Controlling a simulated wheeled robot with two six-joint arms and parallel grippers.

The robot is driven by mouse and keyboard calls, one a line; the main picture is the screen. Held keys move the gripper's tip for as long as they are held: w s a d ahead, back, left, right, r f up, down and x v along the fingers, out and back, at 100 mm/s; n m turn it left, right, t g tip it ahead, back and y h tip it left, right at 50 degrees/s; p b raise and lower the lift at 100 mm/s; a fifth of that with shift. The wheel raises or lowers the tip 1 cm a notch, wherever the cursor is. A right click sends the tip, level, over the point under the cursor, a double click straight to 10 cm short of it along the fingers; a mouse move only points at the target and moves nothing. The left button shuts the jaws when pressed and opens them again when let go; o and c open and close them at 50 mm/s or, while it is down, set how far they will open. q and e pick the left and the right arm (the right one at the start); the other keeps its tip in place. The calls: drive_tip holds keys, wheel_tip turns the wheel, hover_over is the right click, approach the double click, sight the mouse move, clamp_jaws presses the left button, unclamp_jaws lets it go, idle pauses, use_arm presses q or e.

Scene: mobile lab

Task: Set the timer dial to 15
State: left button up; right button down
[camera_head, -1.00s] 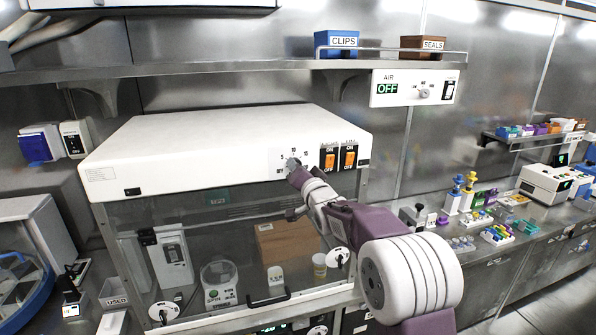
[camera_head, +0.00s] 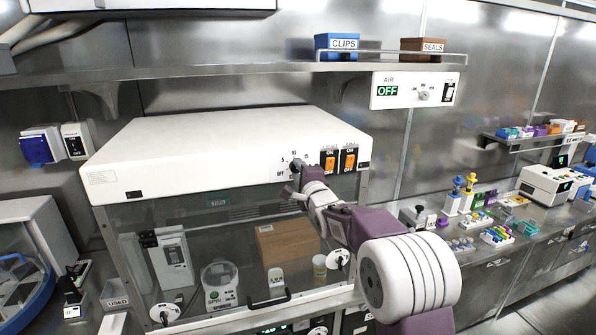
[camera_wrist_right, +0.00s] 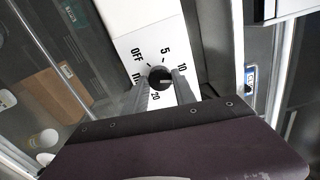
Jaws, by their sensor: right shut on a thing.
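The timer dial (camera_head: 295,164) is on the front of the white hood, beside the orange switches. In the right wrist view it is a dark round knob (camera_wrist_right: 160,77) with OFF, 5, 10 and 20 readable around it. The 15 mark is not readable there, and one finger covers part of that side. A short pale line on the knob points roughly right, on the lower side of the 10; its exact setting is hard to tell. My right gripper (camera_wrist_right: 162,86) is shut on the dial, one finger on each side. My left gripper is not in view.
Two orange rocker switches (camera_head: 328,161) sit close to the right of the dial. The glass sash with a black handle (camera_head: 268,301) is below the hood. A shelf (camera_head: 230,67) runs above, with an AIR panel (camera_head: 386,91) at its right.

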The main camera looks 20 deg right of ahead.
drive_tip(key=shift+r+m+p, duration=0.15)
drive_tip(key=shift+m+p, duration=0.15)
drive_tip(key=shift+m, duration=1.75)
drive_tip(key=shift+r+m+p, duration=0.1)
drive_tip(key=shift+m+p, duration=0.15)
drive_tip(key=shift+m, duration=1.8)
drive_tip(key=shift+f, duration=0.1)
drive_tip(key=c, duration=1.1)
unclamp_jaws()
drive_tip(key=shift+o, duration=0.4)
drive_tip(key=shift+d+f, duration=0.1)
drive_tip(key=shift+f, duration=0.05)
